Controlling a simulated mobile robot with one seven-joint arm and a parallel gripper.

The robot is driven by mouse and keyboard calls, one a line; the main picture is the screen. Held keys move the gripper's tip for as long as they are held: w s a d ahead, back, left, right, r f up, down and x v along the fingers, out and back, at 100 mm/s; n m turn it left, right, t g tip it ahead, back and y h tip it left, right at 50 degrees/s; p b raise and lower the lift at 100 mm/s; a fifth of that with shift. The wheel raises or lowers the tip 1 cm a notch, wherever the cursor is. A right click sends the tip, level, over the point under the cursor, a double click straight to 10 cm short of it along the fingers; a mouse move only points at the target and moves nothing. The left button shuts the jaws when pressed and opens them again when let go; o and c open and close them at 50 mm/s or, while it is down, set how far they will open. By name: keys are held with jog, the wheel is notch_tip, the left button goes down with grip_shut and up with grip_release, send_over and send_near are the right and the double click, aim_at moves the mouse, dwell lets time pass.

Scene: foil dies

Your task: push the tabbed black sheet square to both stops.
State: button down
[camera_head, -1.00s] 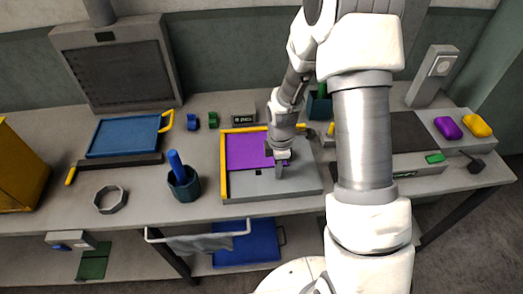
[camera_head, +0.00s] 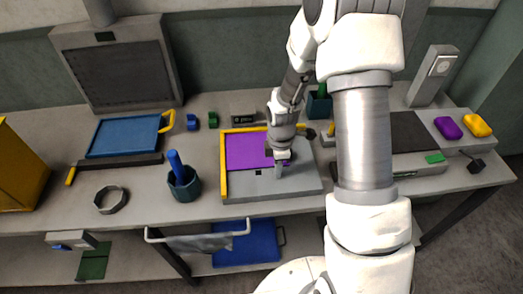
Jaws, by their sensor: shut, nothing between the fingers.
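A purple sheet (camera_head: 245,150) lies on a grey plate (camera_head: 300,184). Yellow stop bars run along the plate's left side (camera_head: 223,165) and its back edge (camera_head: 240,129). The sheet lies near both bars; I cannot tell whether it touches them squarely. A small black mark (camera_head: 258,172) shows at its front edge, perhaps a tab. My gripper (camera_head: 279,171) is shut and empty, pointing down at the sheet's right side. The arm hides the sheet's right part and some of the back bar. A dark sheet (camera_head: 408,131) lies on a grey unit at the right, partly behind my arm.
A blue tray (camera_head: 123,136) lies farther left. Purple (camera_head: 447,128) and yellow (camera_head: 476,126) pieces sit at the right. The bench's front edge is close to the plate.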

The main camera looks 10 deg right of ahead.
jog(key=shift+f+b, duration=0.55)
jog(key=shift+f, duration=0.1)
jog(key=shift+r, duration=0.1)
dwell(0.3)
jog(key=shift+w, duration=0.15)
jog(key=shift+w, duration=1.35)
jog(key=shift+s, duration=0.1)
jog(key=shift+s+r, duration=0.1)
jog(key=shift+s, duration=0.4)
notch_tip(320, 180, up, 8)
jog(key=p, duration=0.5)
jog(key=shift+p, duration=0.35)
